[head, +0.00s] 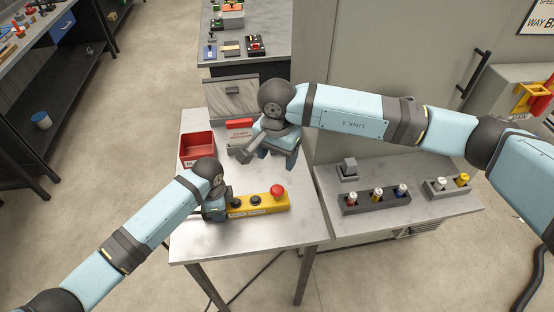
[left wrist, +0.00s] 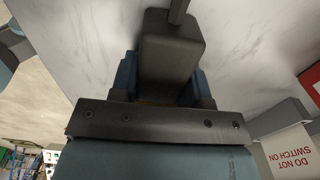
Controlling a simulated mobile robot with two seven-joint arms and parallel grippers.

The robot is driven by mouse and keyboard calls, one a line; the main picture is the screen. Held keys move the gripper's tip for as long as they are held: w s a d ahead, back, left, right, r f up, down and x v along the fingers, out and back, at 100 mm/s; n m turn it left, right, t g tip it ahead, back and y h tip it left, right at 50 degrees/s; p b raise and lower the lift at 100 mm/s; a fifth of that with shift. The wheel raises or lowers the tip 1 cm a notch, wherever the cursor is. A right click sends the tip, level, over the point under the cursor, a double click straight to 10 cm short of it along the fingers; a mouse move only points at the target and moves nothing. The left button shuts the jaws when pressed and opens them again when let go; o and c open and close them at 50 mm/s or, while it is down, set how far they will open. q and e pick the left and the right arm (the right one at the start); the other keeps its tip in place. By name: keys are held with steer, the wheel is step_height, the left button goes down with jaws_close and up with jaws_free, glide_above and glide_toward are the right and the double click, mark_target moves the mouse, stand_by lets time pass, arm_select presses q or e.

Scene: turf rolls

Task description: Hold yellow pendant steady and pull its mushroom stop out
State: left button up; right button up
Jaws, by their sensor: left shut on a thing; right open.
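The yellow pendant (head: 262,204) lies on the steel table, with two dark buttons and a red mushroom stop (head: 277,191) near its right end. My left gripper (head: 216,211) is shut on the pendant's dark left end. The tips are small, and whether the stop is pressed in cannot be told.
A red bin (head: 197,149) stands at the table's back left. A red-and-grey block with a sign (head: 240,126) is behind, beside my right gripper. A lower bench at right holds a grey rack (head: 375,200) with several coloured plugs. The table's front is clear.

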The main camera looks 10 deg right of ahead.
arm_select(q)
steer(key=o, duration=1.3)
steer(key=shift+c, duration=0.2)
steer(key=shift+r, duration=0.1)
